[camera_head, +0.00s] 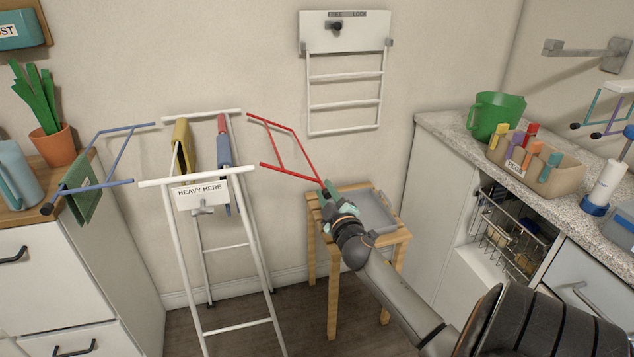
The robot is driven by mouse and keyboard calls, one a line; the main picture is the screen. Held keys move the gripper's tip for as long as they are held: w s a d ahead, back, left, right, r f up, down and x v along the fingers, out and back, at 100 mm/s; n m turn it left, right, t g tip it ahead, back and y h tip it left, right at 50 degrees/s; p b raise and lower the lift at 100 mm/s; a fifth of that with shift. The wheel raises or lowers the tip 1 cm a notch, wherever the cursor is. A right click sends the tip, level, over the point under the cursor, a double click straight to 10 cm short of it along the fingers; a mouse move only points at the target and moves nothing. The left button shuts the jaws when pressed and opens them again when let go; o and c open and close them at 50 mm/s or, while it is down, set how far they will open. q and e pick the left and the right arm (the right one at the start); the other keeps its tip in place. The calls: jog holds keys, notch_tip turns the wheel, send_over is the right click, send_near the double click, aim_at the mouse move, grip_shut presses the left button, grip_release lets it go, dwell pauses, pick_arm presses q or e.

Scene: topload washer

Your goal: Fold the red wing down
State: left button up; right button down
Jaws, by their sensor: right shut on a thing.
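The red wing (292,131) is a thin red rail frame on the right side of the white drying rack (233,177). It sticks out to the right and tilts slightly downward. My right gripper (326,189) is shut on the red wing at its near outer end. The gripper covers that end of the rail. The blue wing (118,150) sticks out on the rack's left side with a green cloth (84,190) over it. My left gripper is not in view.
A small wooden stool (398,238) with a grey tray (374,212) stands behind my right gripper. Cabinets stand on both sides. The right counter (457,131) holds a green jug (493,113) and a bin of coloured items. Yellow and blue cloths hang on the rack.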

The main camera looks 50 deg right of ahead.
pick_arm(q)
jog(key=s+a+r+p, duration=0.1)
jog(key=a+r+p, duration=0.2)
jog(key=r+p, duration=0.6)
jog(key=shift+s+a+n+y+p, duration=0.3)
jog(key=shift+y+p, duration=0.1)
jog(key=shift+p, duration=0.55)
pick_arm(e)
notch_tip(320, 180, up, 12)
jog(key=s+d+n, duration=0.1)
jog(key=n, duration=0.6)
jog(key=shift+d+f, duration=0.25)
jog(key=shift+d, duration=0.1)
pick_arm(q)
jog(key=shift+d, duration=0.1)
pick_arm(e)
jog(key=c, duration=0.7)
grip_release()
jog(key=shift+f, duration=0.1)
